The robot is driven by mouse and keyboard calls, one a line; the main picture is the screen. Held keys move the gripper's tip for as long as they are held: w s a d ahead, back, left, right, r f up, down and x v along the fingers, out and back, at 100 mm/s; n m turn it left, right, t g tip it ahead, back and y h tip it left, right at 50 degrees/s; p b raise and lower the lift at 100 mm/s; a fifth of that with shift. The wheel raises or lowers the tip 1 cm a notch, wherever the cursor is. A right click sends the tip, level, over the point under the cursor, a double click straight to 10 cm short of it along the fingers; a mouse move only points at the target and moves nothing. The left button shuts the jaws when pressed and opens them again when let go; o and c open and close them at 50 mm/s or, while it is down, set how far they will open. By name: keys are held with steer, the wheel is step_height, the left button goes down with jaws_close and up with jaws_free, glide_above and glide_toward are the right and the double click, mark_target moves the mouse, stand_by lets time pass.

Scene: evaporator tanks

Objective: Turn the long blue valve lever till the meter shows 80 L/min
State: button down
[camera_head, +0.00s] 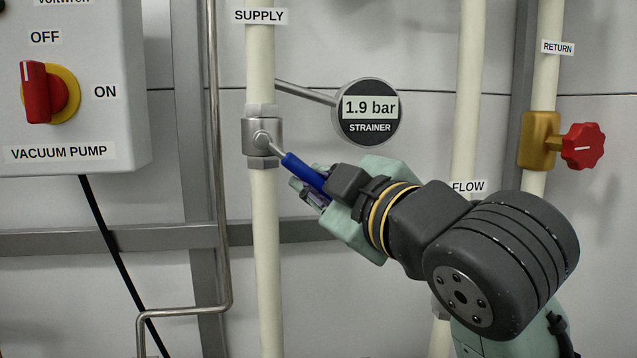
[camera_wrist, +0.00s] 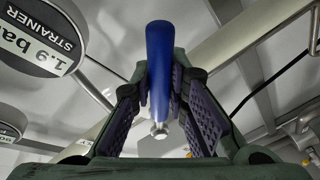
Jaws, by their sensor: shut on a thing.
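The long blue valve lever (camera_head: 304,171) sits on the metal valve body (camera_head: 259,136) in the pipe labelled SUPPLY. It slants down and to the right from the valve hub. My gripper (camera_head: 312,189) is shut on the blue grip, with the jaws on either side of it. In the wrist view the blue lever (camera_wrist: 160,70) runs between my two finger pads. The round meter (camera_head: 370,112) beside the valve reads 1.9 bar and is marked STRAINER. My arm covers much of the pipe under the FLOW label (camera_head: 468,187).
A red valve knob (camera_head: 582,146) stands on the RETURN pipe at the right. A grey vacuum pump box (camera_head: 105,130) with a red switch (camera_head: 40,92) is at the left. A thin metal pipe (camera_head: 217,200) runs close left of the supply pipe.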

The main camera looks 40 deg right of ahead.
steer(key=shift+r, duration=0.1)
stand_by(0.3)
steer(key=shift+d+r+n, duration=0.15)
steer(key=shift+r+n, duration=0.1)
steer(key=shift+n, duration=0.05)
steer(key=c, duration=1.6)
jaws_free()
steer(key=shift+f, duration=0.1)
steer(key=shift+o, duration=0.2)
steer(key=shift+s, duration=0.1)
steer(key=v, duration=0.7)
steer(key=shift+s, duration=0.2)
